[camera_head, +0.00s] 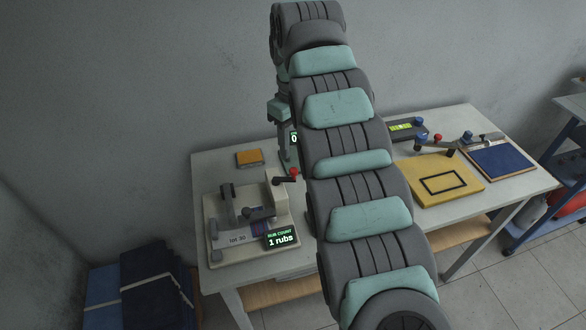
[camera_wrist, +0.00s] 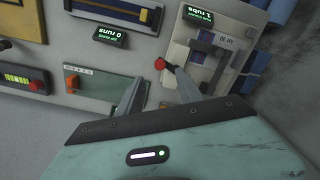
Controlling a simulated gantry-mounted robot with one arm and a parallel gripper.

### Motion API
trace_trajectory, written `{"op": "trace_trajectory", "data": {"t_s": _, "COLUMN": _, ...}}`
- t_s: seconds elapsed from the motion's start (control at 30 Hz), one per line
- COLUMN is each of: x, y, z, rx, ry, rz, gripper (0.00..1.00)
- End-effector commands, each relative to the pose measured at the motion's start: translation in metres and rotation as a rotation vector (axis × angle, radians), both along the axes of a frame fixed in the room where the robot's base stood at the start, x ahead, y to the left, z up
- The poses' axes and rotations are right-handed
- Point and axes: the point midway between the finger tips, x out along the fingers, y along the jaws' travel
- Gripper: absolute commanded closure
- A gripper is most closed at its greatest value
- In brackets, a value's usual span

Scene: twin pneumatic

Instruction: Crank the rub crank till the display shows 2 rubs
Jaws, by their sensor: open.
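The rub tester (camera_head: 240,222) is a pale unit on the left part of the table, with a label reading "lot 30". Its rub crank (camera_head: 281,180) is a dark arm with a red knob (camera_head: 293,171) on the tester's right side. The knob also shows in the wrist view (camera_wrist: 160,63), ahead of my fingertips and roughly between them. The display (camera_head: 283,239) reads "1 rubs"; it also shows in the wrist view (camera_wrist: 199,14). My gripper (camera_head: 287,162) points down close to the knob. In the wrist view its two fingers (camera_wrist: 158,80) are apart with nothing held.
An orange block (camera_head: 249,157) lies at the table's back left. A yellow board (camera_head: 433,180) and a blue pad (camera_head: 499,160) lie at right. My arm hides the table's middle.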

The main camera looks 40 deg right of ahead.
Motion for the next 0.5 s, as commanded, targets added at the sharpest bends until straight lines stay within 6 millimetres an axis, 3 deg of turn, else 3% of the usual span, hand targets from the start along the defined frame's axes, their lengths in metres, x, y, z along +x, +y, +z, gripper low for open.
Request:
{"op": "trace_trajectory", "data": {"t_s": 0.03, "x": -0.001, "y": -0.002, "z": -0.014, "rx": 0.001, "ry": 0.001, "rz": -0.002, "gripper": 0.57}}
{"op": "trace_trajectory", "data": {"t_s": 0.2, "x": -0.001, "y": 0.0, "z": -0.048, "rx": 0.002, "ry": 0.002, "rz": 0.0, "gripper": 0.57}}
{"op": "trace_trajectory", "data": {"t_s": 0.5, "x": 0.001, "y": 0.0, "z": -0.08, "rx": -0.002, "ry": -0.004, "rz": -0.001, "gripper": 0.57}}
